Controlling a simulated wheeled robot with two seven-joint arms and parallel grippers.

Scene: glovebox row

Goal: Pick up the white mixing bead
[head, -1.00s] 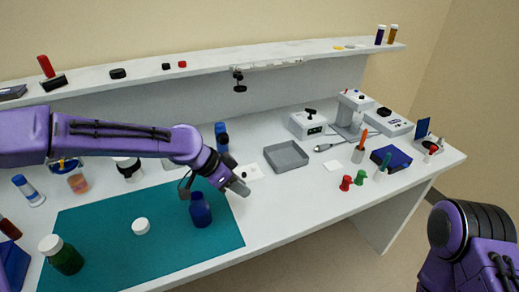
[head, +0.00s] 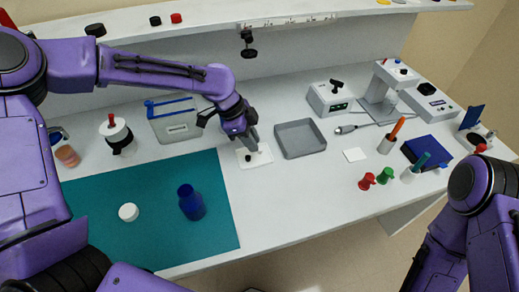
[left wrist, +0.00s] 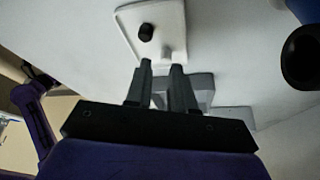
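I cannot make out a white mixing bead for certain in either view. A white plate (head: 265,160) with a small dark knob lies right of the teal mat, and it also shows at the top of the left wrist view (left wrist: 172,14). My left gripper (head: 253,148) is above the plate, pointing down, partly covering it. In the left wrist view its two fingers (left wrist: 161,66) stand apart with nothing visible held between them. The dark knob (left wrist: 146,32) is just beyond the fingertips. My right arm is at the lower right; its gripper is out of view.
A grey tray (head: 300,139) lies right of the plate. Red and green pieces, pen holders and a blue box (head: 427,152) stand farther right. A shelf runs behind.

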